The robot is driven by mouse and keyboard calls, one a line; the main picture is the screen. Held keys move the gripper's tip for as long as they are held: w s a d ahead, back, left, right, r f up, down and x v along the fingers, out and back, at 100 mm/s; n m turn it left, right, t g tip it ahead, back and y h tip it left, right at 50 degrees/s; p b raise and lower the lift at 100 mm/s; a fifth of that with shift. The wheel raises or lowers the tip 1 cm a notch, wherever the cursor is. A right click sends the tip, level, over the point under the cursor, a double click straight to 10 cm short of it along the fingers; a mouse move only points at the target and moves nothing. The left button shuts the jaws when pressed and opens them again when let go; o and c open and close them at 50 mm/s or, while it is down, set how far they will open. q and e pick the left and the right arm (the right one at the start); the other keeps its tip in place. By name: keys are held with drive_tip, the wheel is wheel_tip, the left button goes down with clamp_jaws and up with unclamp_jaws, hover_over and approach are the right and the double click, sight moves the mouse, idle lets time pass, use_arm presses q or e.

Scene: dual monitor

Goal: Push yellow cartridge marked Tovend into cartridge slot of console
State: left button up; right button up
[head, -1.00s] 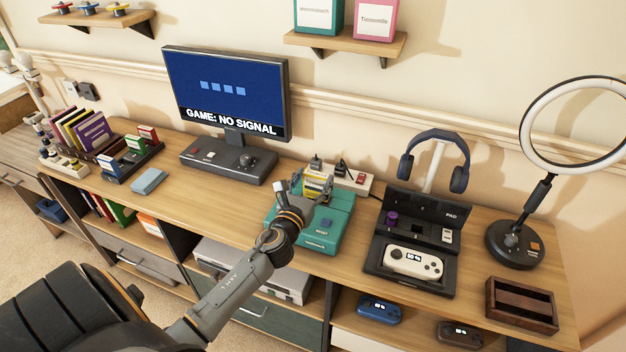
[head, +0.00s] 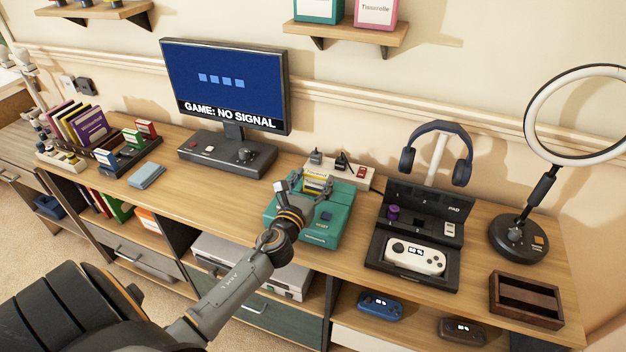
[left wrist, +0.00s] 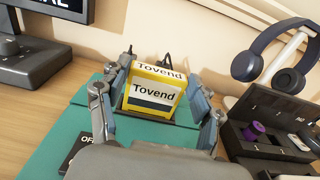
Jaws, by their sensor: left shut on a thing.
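The yellow cartridge marked Tovend (head: 318,184) stands upright at the back part of the teal console (head: 325,236). In the left wrist view the cartridge (left wrist: 153,93) shows its name on its top edge and front label. My left gripper (head: 312,184) is shut on the cartridge, with a finger at each side; the fingers also show in the left wrist view (left wrist: 165,80). The cartridge's lower end is at the cartridge slot, which is hidden, so I cannot tell how deep it sits. The console (left wrist: 50,150) lies below the gripper. My right gripper is not in view.
A monitor (head: 225,85) on a dark base stands left of the console. A power strip (head: 345,170) with plugs lies just behind it. A black case (head: 420,230) with a white handheld and a headphone stand (head: 437,160) are to the right. Clear desk lies left of the console.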

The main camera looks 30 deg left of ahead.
use_arm(q)
drive_tip(key=shift+f, duration=0.25)
drive_tip(key=o, duration=1.3)
drive_tip(key=shift+r, duration=0.1)
drive_tip(key=v, duration=1.2)
drive_tip(key=shift+a, duration=0.1)
